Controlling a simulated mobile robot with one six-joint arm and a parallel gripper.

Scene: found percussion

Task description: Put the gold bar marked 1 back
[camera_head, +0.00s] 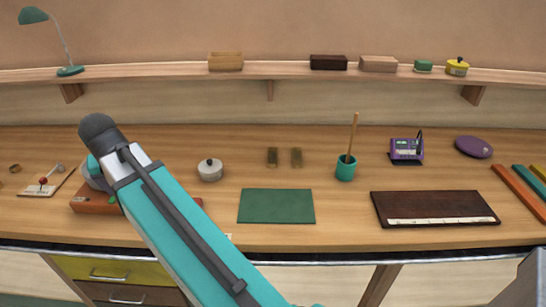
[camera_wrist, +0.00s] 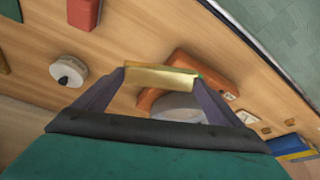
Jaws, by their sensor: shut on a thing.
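A gold bar (camera_wrist: 160,78) is held across the fingertips of my gripper (camera_wrist: 162,77) in the wrist view. The fingers are at its two ends, and I cannot read a mark on it. Below it in that view is an orange-brown box with a round grey part (camera_wrist: 178,107) on it. In the head view my arm hides the gripper and the held bar. A dark brown board (camera_head: 425,203) with a pale marked strip lies on the bench at the right. Two small brownish blocks (camera_head: 272,157) (camera_head: 296,157) stand at mid-bench; I cannot tell their markings.
A green mat (camera_head: 276,206) lies at front centre. A lidded white pot (camera_head: 210,172), a teal cup with a stick (camera_head: 345,168) and a purple device (camera_head: 406,150) stand behind. Coloured bars (camera_head: 520,192) lie far right. A shelf (camera_head: 290,70) runs above.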

